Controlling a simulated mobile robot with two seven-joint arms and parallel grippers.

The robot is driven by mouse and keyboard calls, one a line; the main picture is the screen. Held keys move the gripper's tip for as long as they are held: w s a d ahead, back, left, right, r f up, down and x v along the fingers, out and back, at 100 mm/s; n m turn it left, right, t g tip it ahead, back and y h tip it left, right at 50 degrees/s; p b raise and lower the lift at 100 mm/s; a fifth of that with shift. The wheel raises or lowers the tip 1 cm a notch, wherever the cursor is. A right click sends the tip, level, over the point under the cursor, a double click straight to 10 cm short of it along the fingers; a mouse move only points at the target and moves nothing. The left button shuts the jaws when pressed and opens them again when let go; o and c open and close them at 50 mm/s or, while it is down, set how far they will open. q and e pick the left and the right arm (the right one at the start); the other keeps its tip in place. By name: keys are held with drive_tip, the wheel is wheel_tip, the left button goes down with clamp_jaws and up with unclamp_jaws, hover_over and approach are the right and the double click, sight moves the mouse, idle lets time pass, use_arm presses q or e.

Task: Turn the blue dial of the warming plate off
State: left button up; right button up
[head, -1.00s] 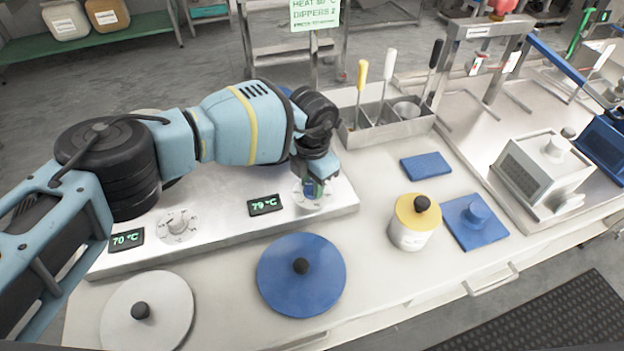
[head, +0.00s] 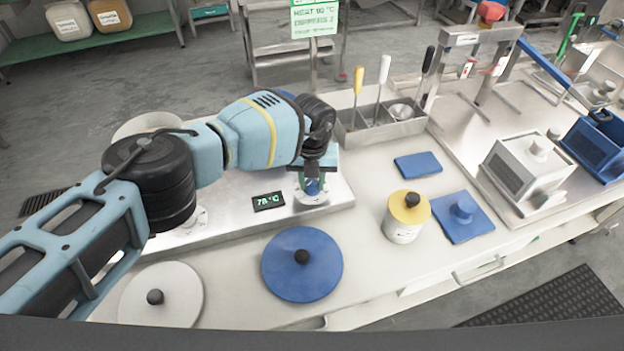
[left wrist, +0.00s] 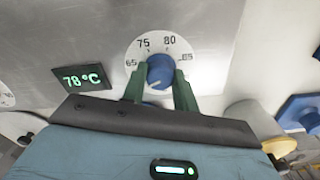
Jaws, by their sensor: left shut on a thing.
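The warming plate (head: 235,205) is a long metal box with two dials on its front panel. The blue dial (left wrist: 161,70) sits on a round white scale (left wrist: 183,54) marked with numbers such as 65, 75, 80 and 85. My left gripper (head: 312,190) is over this dial, its green fingers (left wrist: 158,88) shut on the blue knob from both sides. The display (head: 268,201) beside the dial reads 78 °C, also in the left wrist view (left wrist: 84,78). My right gripper is not in view.
A blue lid (head: 301,265) and a pale lid (head: 160,294) lie in front of the plate. A yellow-topped jar (head: 406,217) and blue pads (head: 418,165) are to the right. A metal tool bin (head: 385,124) stands behind.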

sight(312, 182)
use_arm(q)
drive_tip(key=shift+n, duration=0.6)
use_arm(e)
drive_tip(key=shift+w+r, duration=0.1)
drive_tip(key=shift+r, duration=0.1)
use_arm(q)
drive_tip(key=o, duration=1)
drive_tip(key=shift+r, duration=0.1)
wheel_tip(312, 182, up, 7)
drive_tip(key=shift+r+p, duration=0.1)
drive_tip(key=shift+p, duration=0.55)
drive_tip(key=shift+r, duration=0.25)
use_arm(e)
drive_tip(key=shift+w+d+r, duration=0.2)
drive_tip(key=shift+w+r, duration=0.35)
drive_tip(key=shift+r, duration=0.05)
use_arm(q)
drive_tip(key=shift+f, duration=0.1)
